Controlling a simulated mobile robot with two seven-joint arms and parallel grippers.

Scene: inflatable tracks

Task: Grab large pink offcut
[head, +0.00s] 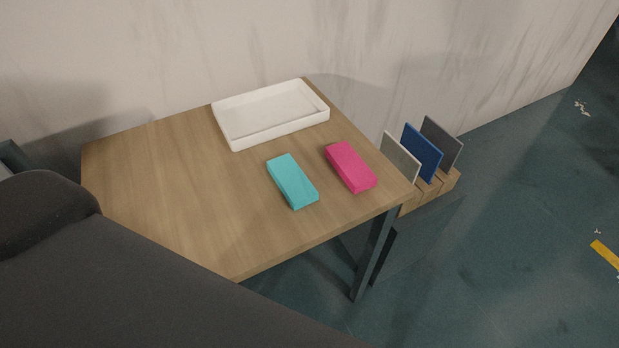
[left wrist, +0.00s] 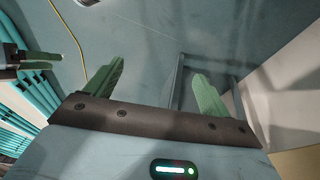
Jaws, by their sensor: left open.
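The pink offcut (head: 351,168) is a flat rectangular block lying on the wooden table (head: 175,190), near its right edge. A teal block (head: 292,182) of similar size lies to its left, with a gap between them. My left gripper (left wrist: 158,71) shows in the left wrist view with its two green fingers apart and nothing between them. It is not seen in the head view, and the pink offcut is not seen in the left wrist view. A dark part with a green finger at the left edge of the wrist view may be my right gripper (left wrist: 45,58); its opening is unclear.
A shallow white tray (head: 272,133) stands at the table's back edge by the wall. A wooden rack (head: 429,192) with upright white, blue and grey panels stands beyond the right edge. My dark arm covers the lower left of the head view. The table's left part is clear.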

